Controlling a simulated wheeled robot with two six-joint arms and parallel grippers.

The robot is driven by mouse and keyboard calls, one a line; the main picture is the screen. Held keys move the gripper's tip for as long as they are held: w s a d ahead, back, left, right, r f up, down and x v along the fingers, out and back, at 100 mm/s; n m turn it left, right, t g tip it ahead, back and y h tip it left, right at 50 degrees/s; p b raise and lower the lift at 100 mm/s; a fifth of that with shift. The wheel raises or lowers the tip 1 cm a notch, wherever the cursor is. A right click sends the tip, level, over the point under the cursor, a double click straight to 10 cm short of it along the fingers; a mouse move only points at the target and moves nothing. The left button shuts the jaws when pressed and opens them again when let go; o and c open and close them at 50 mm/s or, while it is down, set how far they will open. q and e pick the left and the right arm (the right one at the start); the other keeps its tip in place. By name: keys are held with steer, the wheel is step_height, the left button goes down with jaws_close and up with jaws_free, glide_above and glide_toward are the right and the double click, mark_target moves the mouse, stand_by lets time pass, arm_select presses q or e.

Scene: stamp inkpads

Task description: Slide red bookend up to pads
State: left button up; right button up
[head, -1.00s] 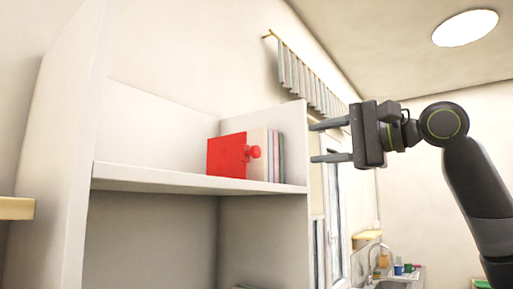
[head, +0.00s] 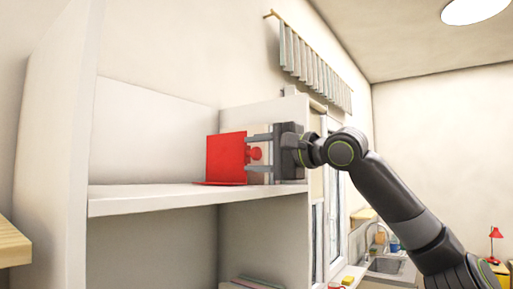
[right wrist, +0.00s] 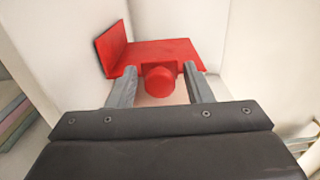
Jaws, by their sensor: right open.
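The red bookend (head: 226,158) stands upright on the upper shelf, its foot flat on the board and a round red knob (head: 256,153) on its front. My right gripper (head: 247,154) is open, one finger above the knob and one below. In the right wrist view the knob (right wrist: 160,82) sits between the fingers with a gap on each side. I cannot tell whether bookend and cream pad touch. My left gripper is not in view.
The upper shelf board (head: 150,200) is bare left of the bookend. The shelf's right side wall stands close behind my gripper. Thin coloured items (head: 255,283) lie on the lower shelf. A sink (head: 386,266) is at the far right.

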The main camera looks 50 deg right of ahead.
mark_target(269, 155)
jaws_close()
steer(key=shift+w+d+b, duration=0.2)
steer(key=shift+d+b, duration=0.25)
steer(key=shift+d, duration=2)
jaws_free()
steer(key=shift+s, duration=0.1)
